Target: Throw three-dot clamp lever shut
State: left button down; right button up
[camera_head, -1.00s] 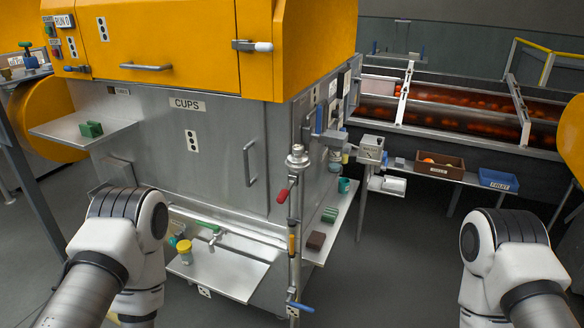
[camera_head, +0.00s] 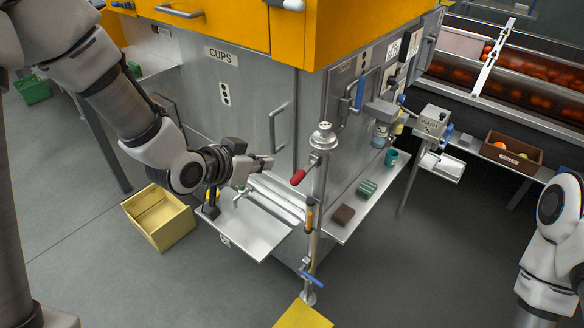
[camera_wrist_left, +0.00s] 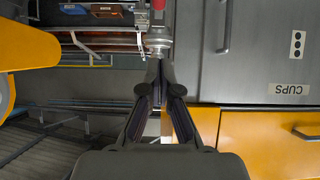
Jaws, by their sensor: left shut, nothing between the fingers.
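A steel post (camera_head: 320,190) stands at the front corner of the machine. It carries a red-handled lever (camera_head: 298,178), an orange-and-black grip (camera_head: 309,214) and a blue lever (camera_head: 312,279) low down. A white-tipped lever (camera_head: 291,4) is at the top edge, on the yellow housing. A three-dot plate (camera_wrist_left: 297,44) is on the CUPS panel; I cannot tell which lever it marks. My left gripper (camera_head: 268,163) is shut and empty, left of the red handle and apart from it. In the upside-down wrist view its fingers (camera_wrist_left: 159,72) point toward the post top. My right gripper is out of view.
A steel shelf (camera_head: 250,237) with a small tap (camera_head: 240,194) lies below my left gripper. A side shelf (camera_head: 372,205) holds a brown block (camera_head: 344,215) and a green block (camera_head: 366,188). A yellow bin (camera_head: 160,217) stands on the floor at left.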

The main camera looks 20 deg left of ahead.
pick_arm(q)
jog(key=p, duration=0.2)
send_near(299, 173)
jog(key=w+d+r, duration=0.1)
jog(key=w, duration=0.3)
jog(key=f, duration=0.3)
jog(key=w+f, duration=0.1)
jog(key=shift+w+d+f, duration=0.1)
jog(key=shift+d+f, duration=0.1)
jog(key=shift+d, duration=0.2)
jog(key=shift+r, duration=0.1)
